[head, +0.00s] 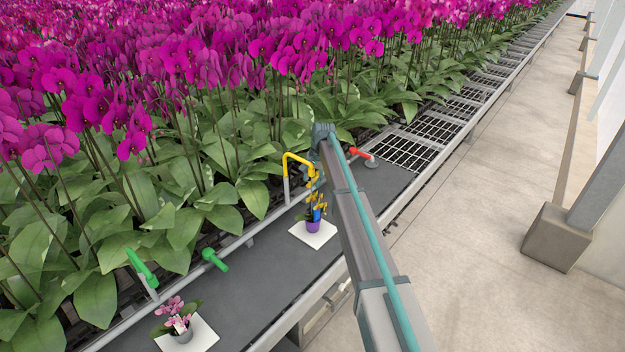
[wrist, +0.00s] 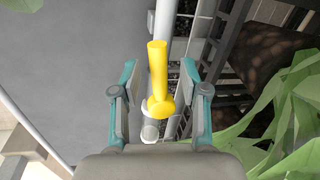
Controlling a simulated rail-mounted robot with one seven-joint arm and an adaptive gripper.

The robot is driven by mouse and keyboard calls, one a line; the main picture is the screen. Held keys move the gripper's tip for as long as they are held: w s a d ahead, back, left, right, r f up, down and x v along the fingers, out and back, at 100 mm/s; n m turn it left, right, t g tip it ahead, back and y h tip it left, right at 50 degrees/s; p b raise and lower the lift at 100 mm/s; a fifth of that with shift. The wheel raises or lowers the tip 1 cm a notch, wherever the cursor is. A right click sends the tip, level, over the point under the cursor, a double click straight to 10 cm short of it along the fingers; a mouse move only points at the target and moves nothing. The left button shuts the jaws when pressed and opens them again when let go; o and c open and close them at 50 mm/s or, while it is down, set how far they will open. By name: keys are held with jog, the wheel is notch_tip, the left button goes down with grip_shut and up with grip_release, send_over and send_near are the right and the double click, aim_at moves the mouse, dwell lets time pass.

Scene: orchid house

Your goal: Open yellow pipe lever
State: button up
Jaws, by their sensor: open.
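The yellow pipe lever (head: 297,157) rises at the back edge of the dark bench, beside the orchid bed in the head view. In the wrist view the lever (wrist: 158,68) shows as a yellow bar with a round yellow hub at its lower end, on a grey pipe. My gripper (wrist: 159,80) is open, with one finger on each side of the lever. Visible gaps separate both fingers from it in the picture; the depth between them is hard to judge. In the head view my arm hides most of the gripper.
Green levers (head: 215,259) stand nearer on the pipe, and a red lever (head: 360,153) lies farther right. A purple pot (head: 313,227) with yellow flowers and a pink orchid (head: 177,318) stand on white squares. Green leaves (wrist: 285,120) crowd the wrist view's right side.

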notch_tip(320, 180, up, 12)
jog(key=s+d, duration=0.1)
jog(key=d, duration=0.1)
jog(key=shift+f, duration=0.2)
jog(key=shift+s, duration=0.1)
